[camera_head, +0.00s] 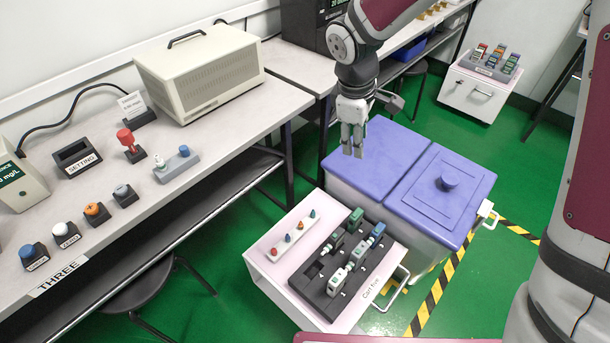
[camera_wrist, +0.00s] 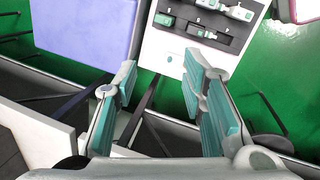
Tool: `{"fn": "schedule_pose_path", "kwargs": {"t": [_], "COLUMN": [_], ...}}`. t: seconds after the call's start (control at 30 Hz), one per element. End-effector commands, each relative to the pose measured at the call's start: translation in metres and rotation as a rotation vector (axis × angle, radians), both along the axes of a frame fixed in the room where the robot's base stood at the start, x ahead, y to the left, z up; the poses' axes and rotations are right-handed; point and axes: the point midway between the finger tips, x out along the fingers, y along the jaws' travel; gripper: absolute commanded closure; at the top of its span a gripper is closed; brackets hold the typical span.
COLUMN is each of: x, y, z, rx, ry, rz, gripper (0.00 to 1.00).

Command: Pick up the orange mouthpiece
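A small orange piece (camera_head: 95,209) sits on a black block on the left table in the head view, in a row with blue, white and grey ones. A white strip (camera_head: 285,246) on the cart holds several small coloured pieces, one of them orange-red (camera_head: 274,251). I cannot tell for sure which is the mouthpiece. My gripper (camera_head: 352,151) hangs above the blue-lidded bin, behind the cart. In the wrist view my gripper (camera_wrist: 160,70) is open, with nothing between its fingers.
The cart (camera_head: 262,265) carries a dark tray (camera_head: 313,291) of green, blue and white handheld testers; the tray also shows in the wrist view (camera_wrist: 172,34). The blue-lidded bin (camera_head: 385,160) stands behind the cart. A beige instrument (camera_head: 200,75) stands on the left table. Stools stand below.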

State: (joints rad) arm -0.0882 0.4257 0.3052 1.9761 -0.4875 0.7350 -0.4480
Motion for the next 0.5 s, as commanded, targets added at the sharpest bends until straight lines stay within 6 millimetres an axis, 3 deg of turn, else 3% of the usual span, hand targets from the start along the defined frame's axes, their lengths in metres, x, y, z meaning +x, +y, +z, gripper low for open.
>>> {"fn": "schedule_pose_path", "kwargs": {"t": [0.03, 0.3, 0.4, 0.5], "x": [0.011, 0.038, 0.039, 0.038], "y": [0.013, 0.079, 0.099, 0.114], "z": [-0.038, -0.19, -0.238, -0.272], "rx": [0.004, 0.052, 0.075, 0.096], "ry": [0.028, 0.125, 0.152, 0.168], "rz": [0.056, 0.338, 0.416, 0.474], "gripper": [0.62, 0.62, 0.62, 0.62]}}
